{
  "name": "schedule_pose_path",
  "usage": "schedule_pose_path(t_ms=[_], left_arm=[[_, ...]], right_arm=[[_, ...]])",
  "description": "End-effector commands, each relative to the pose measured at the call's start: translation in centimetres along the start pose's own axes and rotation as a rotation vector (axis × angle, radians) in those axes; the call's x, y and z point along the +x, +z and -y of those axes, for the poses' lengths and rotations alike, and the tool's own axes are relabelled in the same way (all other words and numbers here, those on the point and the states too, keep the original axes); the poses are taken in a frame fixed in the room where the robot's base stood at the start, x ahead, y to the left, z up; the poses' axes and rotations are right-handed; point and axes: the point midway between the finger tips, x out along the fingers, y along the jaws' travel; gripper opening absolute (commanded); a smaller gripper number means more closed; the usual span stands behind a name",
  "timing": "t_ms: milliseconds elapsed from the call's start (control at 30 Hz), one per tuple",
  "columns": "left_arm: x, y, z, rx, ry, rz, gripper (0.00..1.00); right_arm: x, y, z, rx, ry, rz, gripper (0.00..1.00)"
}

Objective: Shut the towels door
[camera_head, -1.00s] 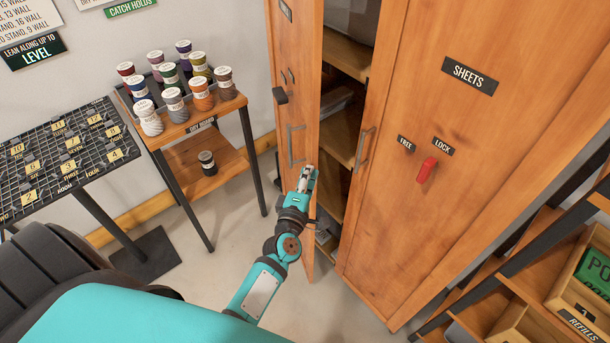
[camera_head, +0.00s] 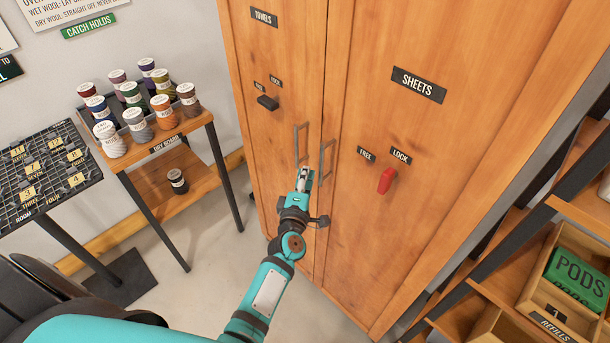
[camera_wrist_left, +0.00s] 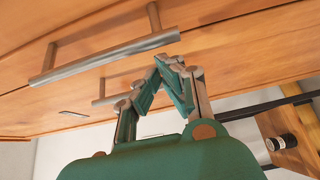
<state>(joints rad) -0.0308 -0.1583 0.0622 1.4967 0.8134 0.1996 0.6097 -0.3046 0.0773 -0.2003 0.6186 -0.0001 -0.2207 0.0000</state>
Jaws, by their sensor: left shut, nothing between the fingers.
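The towels door (camera_head: 270,190) is the left wooden door of the cabinet, with a TOWELS label near its top. It looks flush with the sheets door (camera_head: 385,130), and only a thin seam shows between them. The towels door has a metal bar handle (camera_head: 301,146) and a dark latch knob (camera_head: 267,103) below small labels. My left gripper (camera_head: 305,174) is shut and empty, just below that handle, close to the door face. In the left wrist view the shut fingers (camera_wrist_left: 170,65) are near the two bar handles; contact cannot be told. My right gripper is not in view.
The sheets door has a red latch knob (camera_head: 386,180) and its own handle (camera_head: 327,160). A small table (camera_head: 165,150) with several yarn spools stands left of the cabinet. A shelf with a PODS box (camera_head: 580,270) stands at right.

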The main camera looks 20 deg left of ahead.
Motion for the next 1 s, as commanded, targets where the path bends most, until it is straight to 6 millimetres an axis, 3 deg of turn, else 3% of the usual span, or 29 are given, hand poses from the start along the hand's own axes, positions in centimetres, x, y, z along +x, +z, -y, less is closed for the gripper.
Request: schedule_pose_path(t_ms=[267,700,1000], left_arm=[[-1.6,0.0,0.1,-0.001,-0.002,0.001,0.0],[-10.2,-0.1,0.1,0.0,-0.003,0.001,0.0],[-12.1,-0.1,0.0,-0.001,0.001,0.0,0.0]], right_arm=[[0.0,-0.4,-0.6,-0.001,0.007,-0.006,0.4],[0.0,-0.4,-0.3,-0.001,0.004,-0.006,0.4],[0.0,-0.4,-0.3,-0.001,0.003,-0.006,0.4]])
